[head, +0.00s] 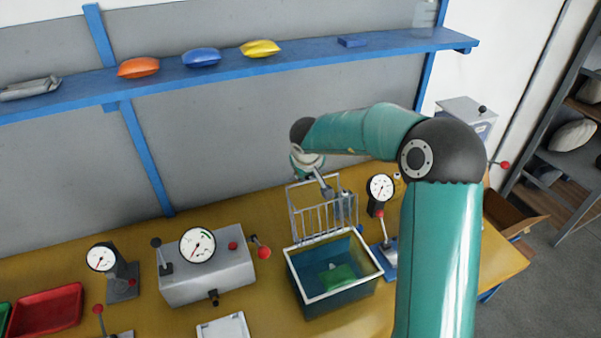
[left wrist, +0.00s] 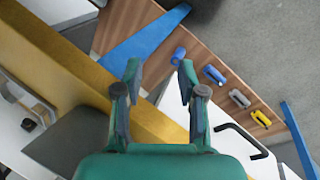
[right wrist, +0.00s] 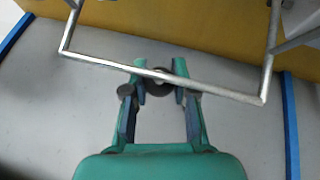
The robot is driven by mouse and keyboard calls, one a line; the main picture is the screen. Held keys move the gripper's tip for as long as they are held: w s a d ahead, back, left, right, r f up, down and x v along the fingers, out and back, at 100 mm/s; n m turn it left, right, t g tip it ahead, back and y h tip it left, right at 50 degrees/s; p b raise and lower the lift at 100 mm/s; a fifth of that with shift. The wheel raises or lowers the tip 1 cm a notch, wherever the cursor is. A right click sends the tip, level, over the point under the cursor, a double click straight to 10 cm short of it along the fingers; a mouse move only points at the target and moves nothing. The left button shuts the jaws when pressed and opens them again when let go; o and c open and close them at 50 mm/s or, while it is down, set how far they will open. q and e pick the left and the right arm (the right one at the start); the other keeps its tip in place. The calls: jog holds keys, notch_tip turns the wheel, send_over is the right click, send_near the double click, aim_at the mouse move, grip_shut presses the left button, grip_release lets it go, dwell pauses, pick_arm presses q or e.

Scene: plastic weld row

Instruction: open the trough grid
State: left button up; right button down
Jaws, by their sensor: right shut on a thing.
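The trough (head: 308,305) is a dark blue box with a white rim on the bench, its top uncovered, with a green item (head: 338,276) inside. The metal trough grid (head: 323,236) stands raised, close to upright, at the trough's back edge. My right gripper (head: 327,191) is at the grid's upper part. In the right wrist view, the grid's outer bar (right wrist: 220,89) runs across between the fingertips of my right gripper (right wrist: 160,78), which is shut on it. My left gripper (left wrist: 160,78) is open and empty, and shows only in its own wrist view.
A dial gauge (head: 381,187) stands right of the grid. A grey machine box (head: 205,280) with a dial and red knobs is left of the trough. A red tray (head: 45,310) is at far left. A blue shelf (head: 300,68) with small bags runs above.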

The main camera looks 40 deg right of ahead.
pick_arm(q)
jog(key=shift+w, duration=0.45)
pick_arm(e)
jog(key=shift+w+d+f+g+y, duration=0.1)
jog(key=shift+w+f+g+y, duration=0.05)
jog(key=shift+f+g, duration=0.25)
jog(key=shift+w+d+f+g+y, duration=0.1)
jog(key=shift+f+g+y, duration=0.05)
jog(key=shift+f+g, duration=0.2)
jog(key=c, duration=0.9)
grip_release()
pick_arm(q)
jog(key=shift+d, duration=0.1)
pick_arm(e)
jog(key=shift+r, duration=0.15)
jog(key=shift+w, duration=0.1)
jog(key=shift+r, duration=0.2)
